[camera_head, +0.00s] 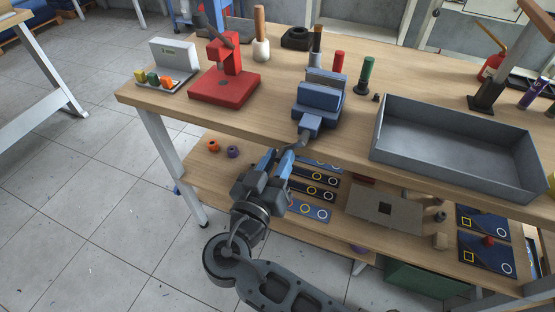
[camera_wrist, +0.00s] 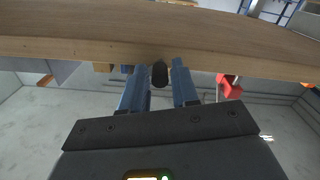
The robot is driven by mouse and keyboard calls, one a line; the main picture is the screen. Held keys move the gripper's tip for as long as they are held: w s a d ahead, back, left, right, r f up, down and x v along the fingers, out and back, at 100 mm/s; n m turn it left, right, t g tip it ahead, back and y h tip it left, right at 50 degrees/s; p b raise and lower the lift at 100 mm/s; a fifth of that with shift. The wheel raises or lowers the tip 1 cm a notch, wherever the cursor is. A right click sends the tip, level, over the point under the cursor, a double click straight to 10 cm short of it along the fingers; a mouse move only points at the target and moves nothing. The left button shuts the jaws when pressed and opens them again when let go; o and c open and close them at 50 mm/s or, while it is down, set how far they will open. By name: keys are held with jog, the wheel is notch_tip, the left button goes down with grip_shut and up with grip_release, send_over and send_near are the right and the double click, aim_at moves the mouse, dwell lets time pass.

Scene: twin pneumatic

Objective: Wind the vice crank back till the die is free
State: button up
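The blue vice (camera_head: 318,100) stands at the front edge of the bench top. Its crank (camera_head: 308,138) is a dark bar at the vice's front, sticking out past the bench edge. My gripper (camera_head: 281,158) is just in front of and below that edge, near the crank. In the wrist view, a dark rounded knob (camera_wrist: 160,73), apparently the crank's end, lies between my two blue fingers (camera_wrist: 160,85). The fingers look open, with a narrow gap on each side of the knob. I cannot make out the die; the vice jaws are too small to tell.
A grey metal tray (camera_head: 455,157) is right of the vice. A red press (camera_head: 226,80) stands to the left. Red and green handled tools (camera_head: 367,72) are behind the vice.

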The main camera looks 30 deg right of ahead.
grip_shut()
jog(key=shift+s+d+f+n+b, duration=0.15)
jog(key=shift+n+b, duration=0.25)
jog(key=shift+n, duration=0.4)
jog(key=shift+o, duration=1.5)
grip_release()
jog(key=v, duration=0.8)
jog(key=shift+b, duration=0.4)
jog(key=shift+f, duration=0.1)
